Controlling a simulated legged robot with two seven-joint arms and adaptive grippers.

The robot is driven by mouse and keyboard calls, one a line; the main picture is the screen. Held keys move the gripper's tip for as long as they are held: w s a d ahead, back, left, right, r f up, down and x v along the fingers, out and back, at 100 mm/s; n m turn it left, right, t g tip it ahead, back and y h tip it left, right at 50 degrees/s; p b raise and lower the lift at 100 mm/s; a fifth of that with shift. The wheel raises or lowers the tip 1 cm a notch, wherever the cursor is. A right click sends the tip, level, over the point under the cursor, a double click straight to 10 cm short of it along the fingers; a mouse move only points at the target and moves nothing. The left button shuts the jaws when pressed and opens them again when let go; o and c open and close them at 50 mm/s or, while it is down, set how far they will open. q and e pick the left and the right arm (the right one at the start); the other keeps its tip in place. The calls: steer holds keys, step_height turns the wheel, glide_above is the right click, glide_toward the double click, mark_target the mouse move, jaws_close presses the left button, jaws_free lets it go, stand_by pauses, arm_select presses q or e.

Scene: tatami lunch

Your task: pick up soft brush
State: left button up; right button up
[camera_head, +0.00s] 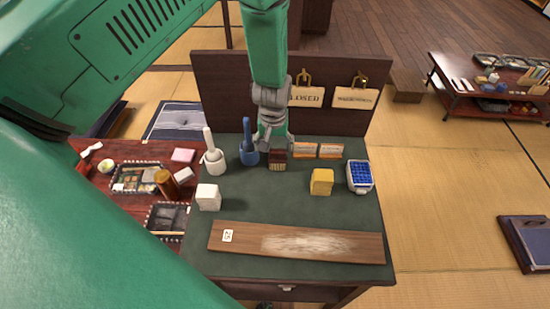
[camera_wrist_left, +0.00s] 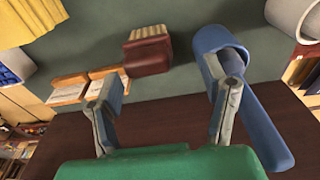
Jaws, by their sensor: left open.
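A dark red brush-like block (camera_head: 277,162) with pale ridged bristles lies on the green table mat. It also shows in the left wrist view (camera_wrist_left: 148,55), ahead of the jaws and between the lines of the two fingers. My left gripper (camera_head: 273,141) is open and comes down from above at the back of the table, close to the brush. In the wrist view my left gripper (camera_wrist_left: 170,78) has nothing between its fingers. Its right finger overlaps a blue cup (camera_wrist_left: 222,40); I cannot tell if they touch. My right gripper is not in view.
The blue cup with a handle (camera_head: 249,157) and a white one (camera_head: 214,165) stand left of the brush. A white block (camera_head: 208,197), yellow block (camera_head: 321,182) and blue-topped box (camera_head: 360,176) stand around. A wooden board (camera_head: 225,248) lies in front. The mat's middle is clear.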

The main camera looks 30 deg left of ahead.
mark_target(276, 150)
arm_select(q)
steer(key=shift+w+d+f, duration=0.15)
steer(key=shift+d+f, duration=0.1)
steer(key=shift+f, duration=0.35)
steer(key=shift+w+d+f, duration=0.1)
steer(key=shift+d+f, duration=0.15)
steer(key=shift+f, duration=0.35)
steer(key=shift+d+f, duration=0.3)
steer(key=shift+w+d, duration=0.1)
steer(key=shift+d, duration=0.2)
steer(key=shift+a, duration=0.25)
steer(key=c, duration=0.7)
steer(key=shift+a, duration=0.3)
steer(key=c, duration=0.6)
steer(key=shift+o, duration=0.2)
steer(key=shift+a+f, duration=0.1)
steer(key=shift+a, duration=0.15)
steer(key=shift+d+r, duration=0.3)
step_height(276, 150, up, 9)
steer(key=shift+a+r, duration=0.1)
steer(key=shift+r, duration=0.1)
arm_select(e)
steer(key=shift+d+f, duration=0.3)
steer(key=shift+d, duration=0.3)
